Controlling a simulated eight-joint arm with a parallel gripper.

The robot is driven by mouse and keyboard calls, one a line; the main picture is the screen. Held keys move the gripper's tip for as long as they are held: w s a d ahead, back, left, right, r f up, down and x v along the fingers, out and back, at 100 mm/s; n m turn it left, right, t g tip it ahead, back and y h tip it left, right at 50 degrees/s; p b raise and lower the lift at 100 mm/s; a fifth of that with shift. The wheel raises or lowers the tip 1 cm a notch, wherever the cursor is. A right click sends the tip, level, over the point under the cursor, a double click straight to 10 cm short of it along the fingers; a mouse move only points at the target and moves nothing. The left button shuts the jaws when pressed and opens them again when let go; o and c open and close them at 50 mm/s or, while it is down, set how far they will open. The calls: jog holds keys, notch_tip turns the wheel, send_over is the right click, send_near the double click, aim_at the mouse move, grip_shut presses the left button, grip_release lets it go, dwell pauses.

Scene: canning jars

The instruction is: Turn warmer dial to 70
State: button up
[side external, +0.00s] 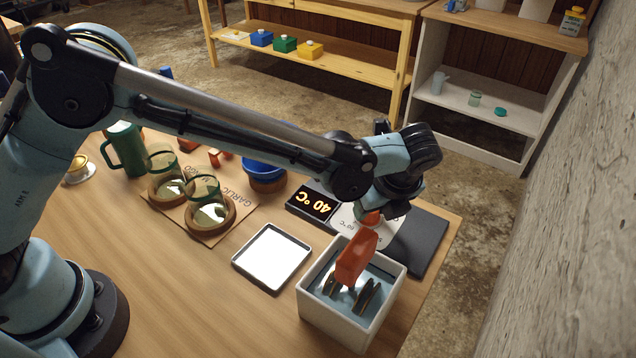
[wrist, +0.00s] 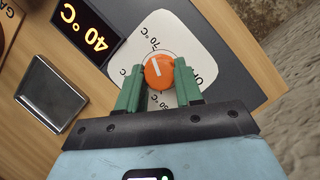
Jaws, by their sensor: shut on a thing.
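The warmer dial (wrist: 158,70) is an orange knob with a white line, on a white plate (wrist: 160,30) with printed temperature marks. The 70 °C mark is above the knob in the wrist view, OFF is to its right, and another mark is below. I cannot tell for sure which mark the line points to. The display (wrist: 86,27) beside the plate glows 40 °C; it also shows in the side view (side external: 312,204). My gripper (wrist: 160,82) has its green fingers on either side of the knob, shut on it. In the side view the wrist partly hides the dial (side external: 372,217).
A white bin (side external: 345,322) holding an orange-red tool and dark pieces stands just in front of the dial. A silver tray (side external: 272,257) lies left of it.

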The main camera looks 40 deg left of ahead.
dwell(0.3)
jog(key=o, duration=1)
jog(key=shift+o, duration=0.2)
jog(key=v, duration=1.2)
jog(key=s+a+r+n+t+h, duration=0.1)
jog(key=s+a+r+n+h, duration=0.15)
jog(key=a+n, duration=0.7)
jog(key=s+a+r+n+t+h, duration=0.1)
jog(key=s+a+r+n, duration=0.15)
jog(key=a+n, duration=0.7)
jog(key=s+a+f+n+t, duration=0.2)
jog(key=s+a+f+n, duration=0.2)
jog(key=a, duration=0.6)
jog(key=s+n, duration=0.2)
jog(key=shift+s+a+t, duration=0.2)
jog(key=shift+s+t, duration=0.05)
jog(key=shift+t, duration=0.05)
